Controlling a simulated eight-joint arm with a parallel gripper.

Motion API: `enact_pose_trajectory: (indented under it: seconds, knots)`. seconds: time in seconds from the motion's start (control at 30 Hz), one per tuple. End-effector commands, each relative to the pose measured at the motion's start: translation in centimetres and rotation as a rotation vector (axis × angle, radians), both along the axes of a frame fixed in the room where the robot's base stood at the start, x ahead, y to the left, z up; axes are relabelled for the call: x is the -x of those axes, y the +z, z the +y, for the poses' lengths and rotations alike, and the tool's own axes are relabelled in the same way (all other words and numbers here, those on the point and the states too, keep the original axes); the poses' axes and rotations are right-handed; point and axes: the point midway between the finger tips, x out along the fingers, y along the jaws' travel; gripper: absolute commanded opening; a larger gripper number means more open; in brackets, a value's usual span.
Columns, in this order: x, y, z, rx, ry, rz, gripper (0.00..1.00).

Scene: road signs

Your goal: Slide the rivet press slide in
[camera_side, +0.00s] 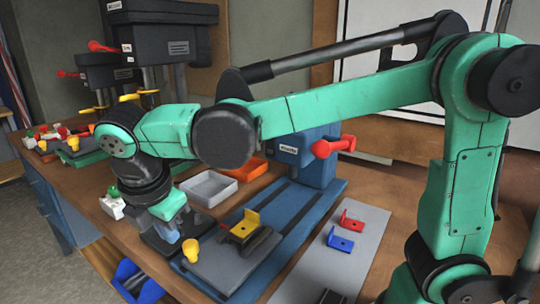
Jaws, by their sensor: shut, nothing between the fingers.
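The rivet press has a blue head (318,157) with a red handle (333,146) and a long blue base (290,222) with dark rails. Its dark grey slide (228,262) sits at the near end of the base, out from under the head. A yellow bracket (246,224) rests in a dark fixture on the slide. A yellow knob (190,250) stands at the slide's left end. My gripper (172,240) is shut and empty, low beside the knob on its left. Its fingertips are partly unclear, so I cannot tell whether they touch the knob or slide.
A grey mat (368,226) on the right carries a red bracket (350,221) and a blue bracket (340,242). A white tray (210,188) and an orange tray (246,167) stand behind the slide. A blue bin (135,282) is at the front edge. Other dark presses (165,40) stand at the back.

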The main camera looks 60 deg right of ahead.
Motion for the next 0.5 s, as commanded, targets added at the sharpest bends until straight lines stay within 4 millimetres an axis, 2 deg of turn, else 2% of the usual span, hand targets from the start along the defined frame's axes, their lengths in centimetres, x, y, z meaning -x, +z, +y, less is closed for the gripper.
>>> enact_pose_trajectory:
  seconds: [0.03, 0.1, 0.2, 0.37, 0.5]
  knots:
    - [-0.3, -0.2, 1.2, 0.044, 0.088, 0.033, 0.0]
    - [-0.4, -0.4, 2.2, 0.093, 0.186, 0.075, 0.0]
    - [-0.5, -0.6, 3.0, 0.136, 0.266, 0.111, 0.0]
    - [-0.7, -1.5, 2.9, 0.148, 0.292, 0.124, 0.0]
    - [-1.0, -3.6, 2.1, 0.147, 0.288, 0.123, 0.0]
